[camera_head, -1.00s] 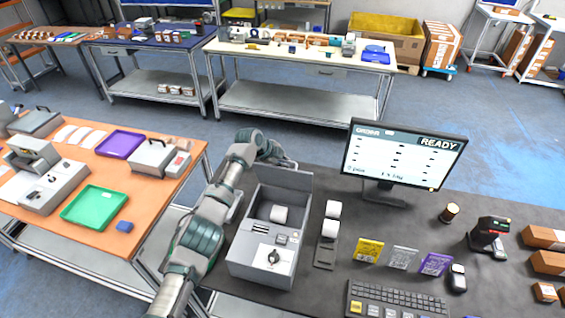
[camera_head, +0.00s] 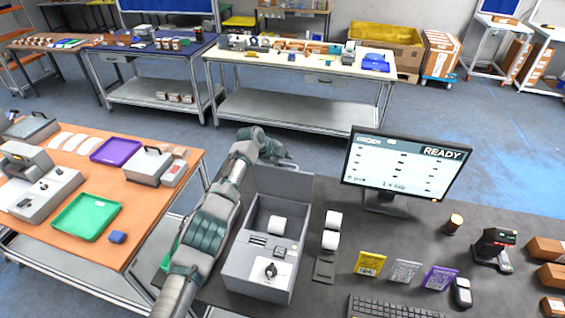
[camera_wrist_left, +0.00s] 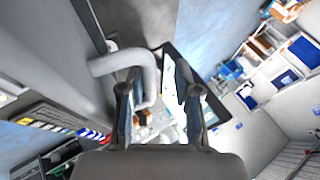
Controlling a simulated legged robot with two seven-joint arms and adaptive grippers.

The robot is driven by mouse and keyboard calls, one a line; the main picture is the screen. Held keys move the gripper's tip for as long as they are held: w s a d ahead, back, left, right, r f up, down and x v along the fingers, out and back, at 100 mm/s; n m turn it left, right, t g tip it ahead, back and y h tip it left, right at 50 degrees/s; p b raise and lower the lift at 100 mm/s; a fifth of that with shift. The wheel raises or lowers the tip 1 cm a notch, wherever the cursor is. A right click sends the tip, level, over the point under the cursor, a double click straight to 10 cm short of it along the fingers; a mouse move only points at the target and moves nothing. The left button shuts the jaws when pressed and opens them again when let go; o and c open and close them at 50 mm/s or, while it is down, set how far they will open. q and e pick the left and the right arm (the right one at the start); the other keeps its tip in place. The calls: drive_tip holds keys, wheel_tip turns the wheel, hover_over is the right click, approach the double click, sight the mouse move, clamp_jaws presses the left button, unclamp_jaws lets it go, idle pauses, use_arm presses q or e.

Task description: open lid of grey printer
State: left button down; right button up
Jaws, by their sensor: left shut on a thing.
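The grey printer (camera_head: 256,268) stands on the dark desk with its inside exposed, showing a white paper roll (camera_head: 276,225). Its lid (camera_head: 285,188) stands raised, about upright, at the back edge. My left arm comes in along the printer's left side, and my left gripper (camera_head: 287,163) is at the top of the lid, partly hidden behind it. In the left wrist view, the pale lid handle (camera_wrist_left: 122,60) curves in between the fingers of my left gripper (camera_wrist_left: 158,92), which is shut on it. My right gripper is not in view.
A monitor (camera_head: 407,165) reading READY stands right of the printer. Two label rolls (camera_head: 332,230), several colored cards, a keyboard (camera_head: 395,307) and a scanner (camera_head: 495,248) are on the desk. An orange table (camera_head: 150,204) with trays stands to the left.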

use_arm(q)
drive_tip(key=shift+d+f, duration=0.2)
drive_tip(key=shift+f, duration=0.35)
drive_tip(key=c, duration=1.4)
unclamp_jaws()
drive_tip(key=shift+c, duration=0.2)
drive_tip(key=shift+w+d+f, duration=0.2)
drive_tip(key=shift+w, duration=0.2)
drive_tip(key=shift+w+d+f, duration=0.2)
drive_tip(key=shift+w, duration=0.2)
drive_tip(key=shift+c, duration=0.2)
drive_tip(key=shift+s+a+r, duration=0.15)
drive_tip(key=shift+a+r, duration=0.05)
drive_tip(key=shift+r, duration=0.05)
drive_tip(key=shift+d, duration=0.1)
